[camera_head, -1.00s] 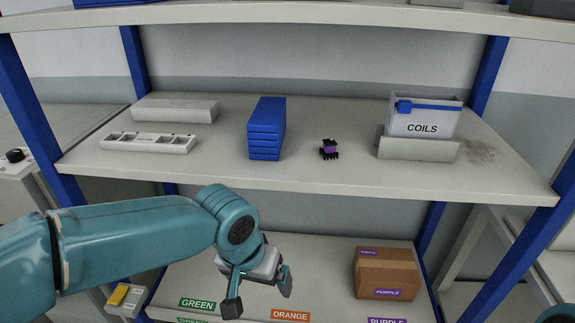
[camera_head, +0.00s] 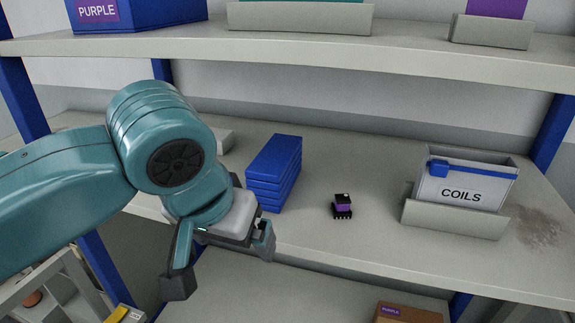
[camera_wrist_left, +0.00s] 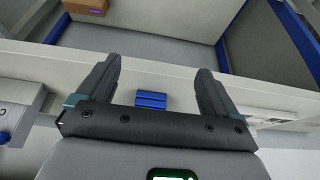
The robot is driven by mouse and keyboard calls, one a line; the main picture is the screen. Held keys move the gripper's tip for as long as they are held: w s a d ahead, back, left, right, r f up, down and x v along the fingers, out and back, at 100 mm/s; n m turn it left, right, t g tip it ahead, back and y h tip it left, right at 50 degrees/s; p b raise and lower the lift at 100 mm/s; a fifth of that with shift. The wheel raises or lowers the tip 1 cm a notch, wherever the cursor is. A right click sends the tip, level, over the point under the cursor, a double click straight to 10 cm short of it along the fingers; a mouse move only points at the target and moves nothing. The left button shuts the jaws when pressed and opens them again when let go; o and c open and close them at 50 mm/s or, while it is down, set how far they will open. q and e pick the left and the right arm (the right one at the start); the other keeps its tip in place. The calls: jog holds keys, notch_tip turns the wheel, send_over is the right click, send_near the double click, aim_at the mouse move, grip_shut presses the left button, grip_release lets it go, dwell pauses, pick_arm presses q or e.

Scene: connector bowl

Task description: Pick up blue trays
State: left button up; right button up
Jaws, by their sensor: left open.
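A stack of several blue trays (camera_head: 274,172) sits on the middle shelf, left of centre in the head view. A layered blue block in the left wrist view (camera_wrist_left: 151,100) appears to be the same stack, framed between my fingers but beyond them. My left gripper (camera_head: 220,264) is open and empty. It hangs in front of the shelf edge, left of and nearer than the stack, apart from it. My arm and gripper cover part of the shelf to the left of the stack. My right gripper is out of view.
A small black and purple connector (camera_head: 342,206) sits right of the stack. The upper shelf (camera_head: 300,45) is overhead, and a cardboard box (camera_head: 405,313) is below. Blue posts flank the shelf.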

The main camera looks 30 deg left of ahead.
aim_at(262, 195)
pick_arm(q)
jog(key=w, duration=0.1)
jog(key=w+a, duration=0.1)
jog(key=w, duration=0.3)
jog(key=shift+w+a+f+p, duration=0.15)
jog(key=shift+w+a+p, duration=0.1)
jog(key=shift+p, duration=0.1)
jog(key=shift+w+a, duration=0.1)
jog(key=w, duration=0.1)
jog(key=w+p, duration=0.1)
jog(key=w, duration=0.1)
jog(key=w+a, duration=0.1)
jog(key=w, duration=0.1)
jog(key=shift+w+f, duration=0.25)
jog(key=shift+f, duration=0.1)
jog(key=shift+s+f, duration=0.1)
jog(key=shift+f, duration=0.1)
jog(key=shift+s+a, duration=0.15)
jog(key=shift+w, duration=0.3)
jog(key=c, duration=1.3)
jog(key=shift+s+r, duration=0.1)
jog(key=shift+s, duration=0.05)
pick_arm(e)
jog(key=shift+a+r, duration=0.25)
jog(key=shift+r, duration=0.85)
